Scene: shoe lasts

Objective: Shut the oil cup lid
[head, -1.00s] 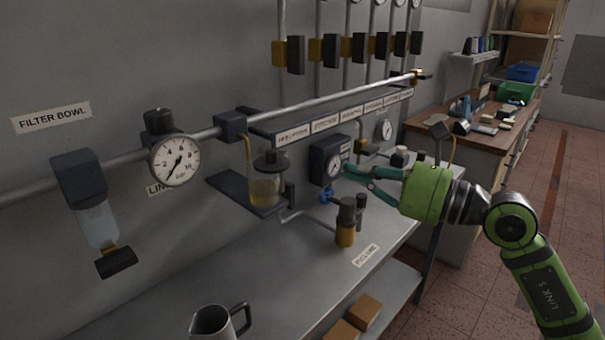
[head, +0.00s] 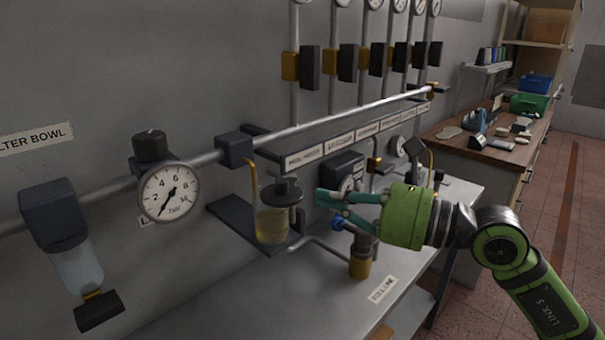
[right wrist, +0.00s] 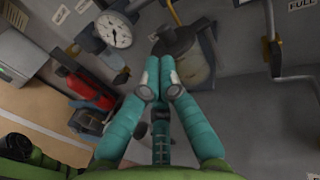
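A clear cup with amber oil (head: 271,226) sits on a dark wall bracket in the middle of the head view. Its dark round lid (head: 284,191) is at the cup's top; I cannot tell whether it sits fully down. A small gap shows between the tips and the lid in the picture. In the right wrist view, a cup with a dark top (right wrist: 186,50) lies just beyond the fingertips (right wrist: 159,82). My left gripper is not in view.
A pipe (head: 320,114) runs along the wall above the cup. A pressure gauge (head: 168,192) and a filter bowl (head: 78,267) are to the left.

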